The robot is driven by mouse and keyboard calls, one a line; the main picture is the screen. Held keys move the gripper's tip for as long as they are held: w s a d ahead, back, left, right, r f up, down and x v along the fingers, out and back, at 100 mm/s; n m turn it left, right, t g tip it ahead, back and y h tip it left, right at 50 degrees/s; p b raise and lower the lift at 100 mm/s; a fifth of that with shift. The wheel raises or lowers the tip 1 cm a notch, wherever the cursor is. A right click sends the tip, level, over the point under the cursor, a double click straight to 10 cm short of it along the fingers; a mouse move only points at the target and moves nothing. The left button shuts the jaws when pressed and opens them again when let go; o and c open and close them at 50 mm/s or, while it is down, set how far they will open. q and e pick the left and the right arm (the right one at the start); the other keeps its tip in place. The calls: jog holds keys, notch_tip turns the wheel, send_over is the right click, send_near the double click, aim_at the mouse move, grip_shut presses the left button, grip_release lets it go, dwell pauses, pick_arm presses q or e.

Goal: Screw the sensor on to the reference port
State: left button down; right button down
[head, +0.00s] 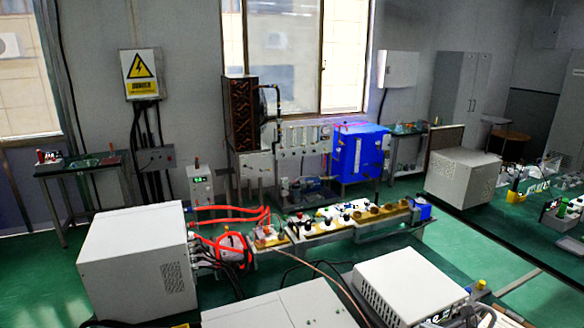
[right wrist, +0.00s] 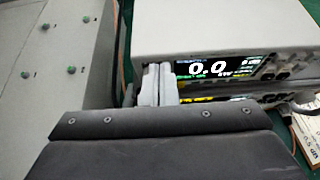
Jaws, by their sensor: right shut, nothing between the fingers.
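A white instrument (head: 408,284) stands at the bottom right of the head view. The right wrist view shows a white meter (right wrist: 215,30) with a lit display (right wrist: 222,66) reading 0.0. My right gripper (right wrist: 158,72) is shut and empty, its pale fingers just in front of the meter's left front edge. The fingers and the dark gripper body cover the left and lower part of the front panel. I cannot make out the sensor or the reference port for sure. My left gripper is not in view.
A grey panel (right wrist: 58,60) with several green knobs lies left of the fingers. A second lit unit (right wrist: 225,98) sits under the meter. A cable (right wrist: 296,106) hangs at the right. A large white cabinet (head: 130,262) and a bench (head: 330,230) with parts stand farther off.

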jog(key=shift+s+f, duration=0.1)
jog(key=shift+f, duration=0.05)
jog(key=shift+d+r, duration=0.15)
jog(key=shift+r, duration=0.05)
jog(key=shift+s+d+r, duration=0.1)
jog(key=shift+s+d, duration=0.3)
jog(key=shift+s, duration=0.45)
jog(key=shift+s+d+r, duration=0.1)
jog(key=shift+s+d, duration=0.25)
jog(key=shift+s, duration=0.55)
jog(key=shift+s+d, duration=0.4)
jog(key=shift+s, duration=0.45)
